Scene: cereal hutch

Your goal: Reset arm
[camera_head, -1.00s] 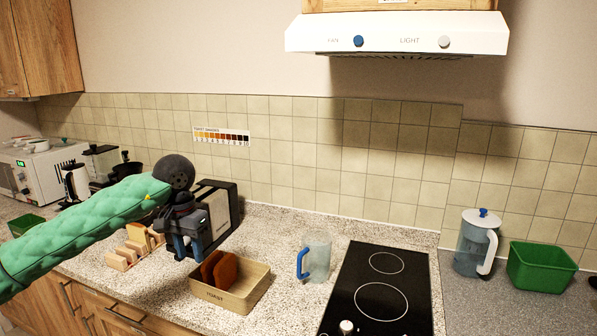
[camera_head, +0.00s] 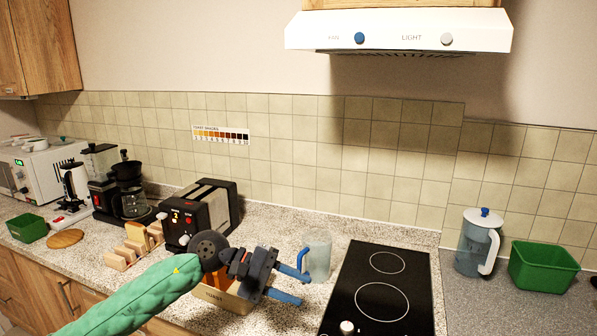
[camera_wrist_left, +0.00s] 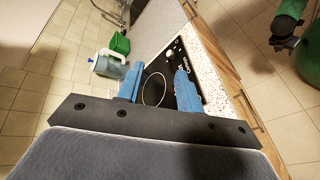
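My left gripper (camera_head: 291,284) is in front of and above the toast box (camera_head: 215,298), its arm in green sleeving coming in from the lower left. Its two blue fingers are spread apart with nothing between them, and they point right toward the cooktop. The wrist view also shows the open left gripper (camera_wrist_left: 158,88). The toast box is partly hidden behind the gripper and wrist. In the left wrist view, part of a green-sleeved arm of mine shows at the upper right.
A clear jug with a blue handle (camera_head: 318,256) stands close behind the fingers. The black cooktop (camera_head: 352,296) lies to the right. A black toaster (camera_head: 203,215) and wooden rack (camera_head: 131,248) are at the left. A pitcher (camera_head: 476,246) and green bin (camera_head: 543,268) stand far right.

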